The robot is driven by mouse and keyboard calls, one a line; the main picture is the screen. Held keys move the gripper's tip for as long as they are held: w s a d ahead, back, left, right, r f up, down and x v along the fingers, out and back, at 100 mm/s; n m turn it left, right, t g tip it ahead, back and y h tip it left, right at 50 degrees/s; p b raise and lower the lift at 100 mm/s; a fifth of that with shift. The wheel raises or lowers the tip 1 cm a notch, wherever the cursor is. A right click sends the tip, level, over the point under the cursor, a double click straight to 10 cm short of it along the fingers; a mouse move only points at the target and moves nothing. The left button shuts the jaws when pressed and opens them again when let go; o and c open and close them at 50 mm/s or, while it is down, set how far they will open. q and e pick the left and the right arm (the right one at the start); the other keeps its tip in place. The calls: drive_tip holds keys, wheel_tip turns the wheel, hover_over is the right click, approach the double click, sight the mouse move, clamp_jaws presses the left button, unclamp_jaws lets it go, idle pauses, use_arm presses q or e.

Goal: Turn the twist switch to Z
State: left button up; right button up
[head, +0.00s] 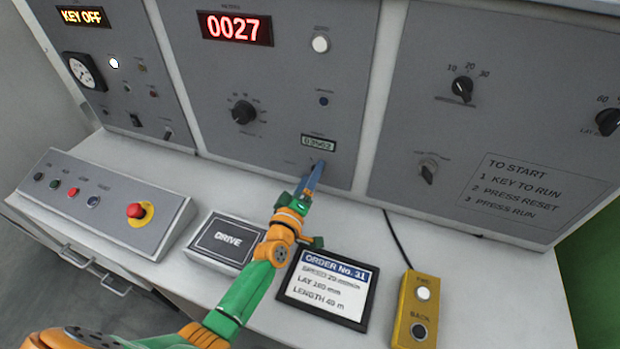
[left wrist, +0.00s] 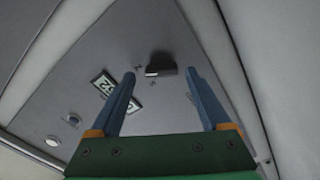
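My left gripper (head: 313,176) reaches up to the middle panel, just below the small counter display (head: 319,143). In the left wrist view its two blue fingers (left wrist: 160,76) are apart with nothing held. A dark knob (left wrist: 162,65), which looks like the twist switch, sits on the panel ahead, between the fingertip lines. One end of it has a pale mark, at the left in that view. In the head view the fingers mostly hide this knob. I cannot tell whether the fingers touch it. My right gripper is not in view.
A larger black dial (head: 243,112) is left of the gripper. On the desk below are the DRIVE box (head: 226,240), the order display (head: 327,286), a yellow pendant (head: 415,312) with a cable, and a button box with a red stop button (head: 137,211).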

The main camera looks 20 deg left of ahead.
use_arm(q)
drive_tip(key=shift+s+f, duration=0.15)
drive_tip(key=shift+s, duration=0.1)
drive_tip(key=s, duration=0.6)
drive_tip(key=shift+s+a, duration=0.1)
drive_tip(key=shift+s, duration=0.3)
drive_tip(key=shift+w, duration=0.1)
